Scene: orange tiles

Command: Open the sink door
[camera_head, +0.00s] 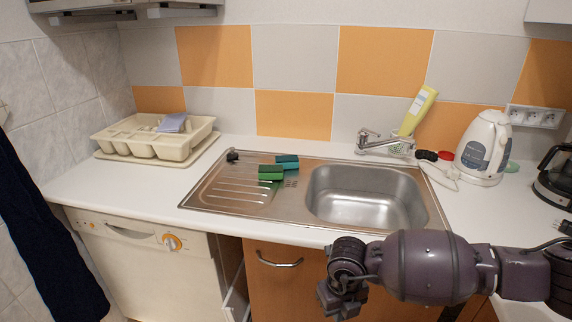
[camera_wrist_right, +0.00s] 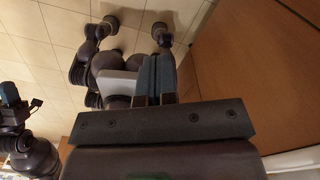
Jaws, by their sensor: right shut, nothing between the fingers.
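The sink door is the orange-brown front (camera_head: 262,288) under the sink, with a curved metal handle (camera_head: 280,260) near its top left. The door looks shut. My right gripper (camera_head: 335,303) is in front of the door, to the right of and lower than the handle, apart from it. In the right wrist view its fingers (camera_wrist_right: 157,78) are together and hold nothing. A brown panel (camera_wrist_right: 260,75), likely a cabinet front, runs along the right of that view. Dark parts at the left edge there look like my left arm; its fingers cannot be made out.
A steel sink (camera_head: 365,195) is set in the white counter above the door. A white dishwasher (camera_head: 145,255) stands at the left, with a narrow opening beside it. A kettle (camera_head: 485,148) stands at the right. Bare tiled floor (camera_wrist_right: 55,35) shows in the wrist view.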

